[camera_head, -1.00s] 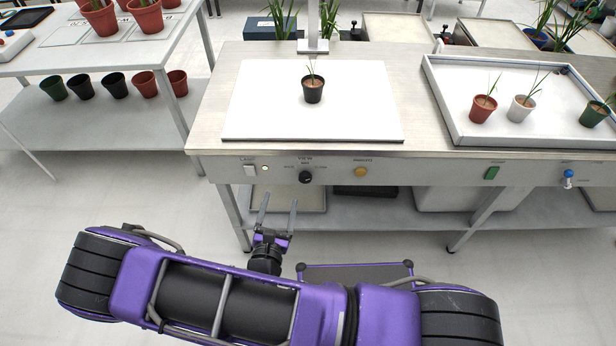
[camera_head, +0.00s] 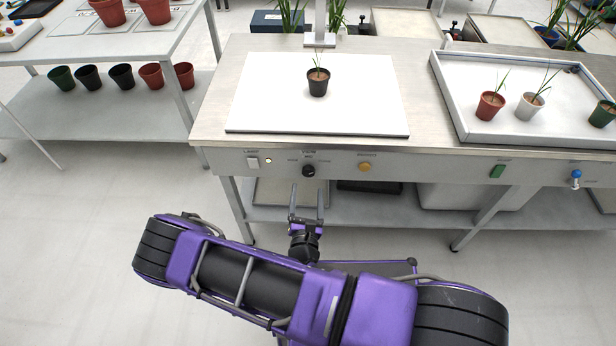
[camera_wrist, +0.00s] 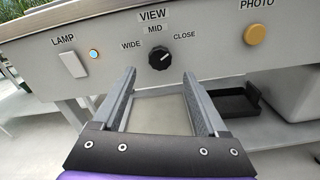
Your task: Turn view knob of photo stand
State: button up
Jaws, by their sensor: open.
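The view knob (camera_head: 308,171) is a round black dial on the front panel of the photo stand, under the label VIEW. In the wrist view the knob (camera_wrist: 160,57) has a white pointer mark aimed up and to the right, between MID and CLOSE. My gripper (camera_head: 307,187) is open and empty, just below and in front of the knob. In the wrist view its two fingers (camera_wrist: 158,76) point at the panel, with the knob beyond and between their tips, not touched. The white stand board (camera_head: 240,120) bears a dark pot with a seedling (camera_head: 318,82).
A white lamp switch (camera_head: 253,162) with a lit indicator is left of the knob, and an orange photo button (camera_head: 365,167) is right of it. A green button (camera_head: 497,171) is farther right. A tray (camera_head: 470,128) holds potted plants. The panel around the knob is clear.

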aim_at(308, 175)
jog(key=w, duration=0.6)
jog(key=shift+w+d, duration=0.1)
jog(key=shift+w, duration=0.1)
jog(key=shift+c, duration=0.2)
grip_shut()
